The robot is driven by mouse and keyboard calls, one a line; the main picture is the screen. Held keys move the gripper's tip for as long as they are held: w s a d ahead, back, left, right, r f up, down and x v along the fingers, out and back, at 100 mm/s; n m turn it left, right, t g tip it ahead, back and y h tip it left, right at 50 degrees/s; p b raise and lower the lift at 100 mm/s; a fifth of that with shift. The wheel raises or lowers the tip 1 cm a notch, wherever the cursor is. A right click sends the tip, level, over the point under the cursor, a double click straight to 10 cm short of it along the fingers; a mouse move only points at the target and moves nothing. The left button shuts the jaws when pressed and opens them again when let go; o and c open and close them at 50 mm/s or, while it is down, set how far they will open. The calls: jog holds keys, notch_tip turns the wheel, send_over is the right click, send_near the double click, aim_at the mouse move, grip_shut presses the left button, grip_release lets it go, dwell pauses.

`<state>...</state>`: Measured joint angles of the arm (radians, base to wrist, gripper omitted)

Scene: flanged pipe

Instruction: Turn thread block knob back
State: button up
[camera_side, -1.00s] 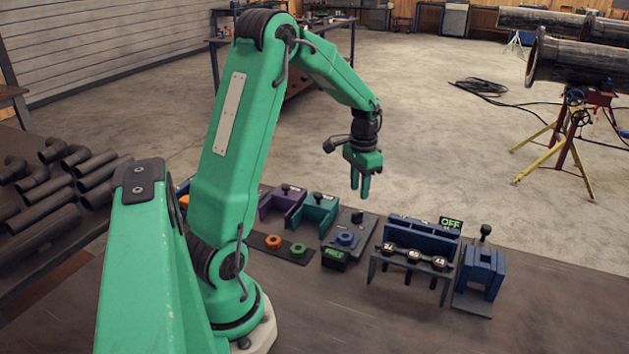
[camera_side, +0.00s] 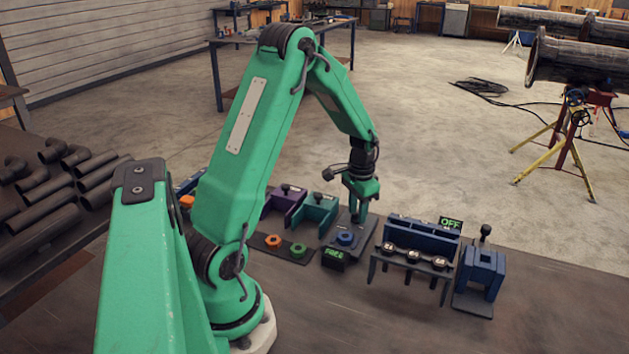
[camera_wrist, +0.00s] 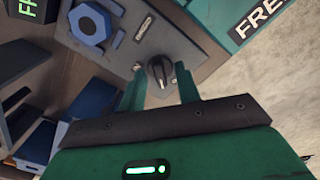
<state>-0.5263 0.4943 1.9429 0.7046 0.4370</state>
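The thread block is a dark grey plate (camera_side: 339,231) with a blue hex piece (camera_side: 345,238) in the side view. In the wrist view the same plate (camera_wrist: 124,65) carries the blue hex piece (camera_wrist: 88,23) and a black knob (camera_wrist: 159,71) with a pale pointer mark. My gripper (camera_side: 358,217) is down over the back of the block. In the wrist view its two green fingers (camera_wrist: 159,68) are apart, one on each side of the knob. Small gaps seem to separate them from it. The knob is hidden behind my fingers in the side view.
A small green-lit display (camera_side: 333,257) reading FREE stands in front of the block. A teal holder (camera_side: 318,211) is close on the left. A blue rack (camera_side: 420,240) with several black knobs is on the right, with a blue fixture (camera_side: 481,277) beyond it.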

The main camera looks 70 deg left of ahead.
grip_shut()
jog(key=shift+n, duration=0.3)
jog(key=n, duration=0.7)
dwell(0.4)
jog(key=shift+r+n, duration=0.1)
jog(key=shift+n, duration=0.2)
grip_release()
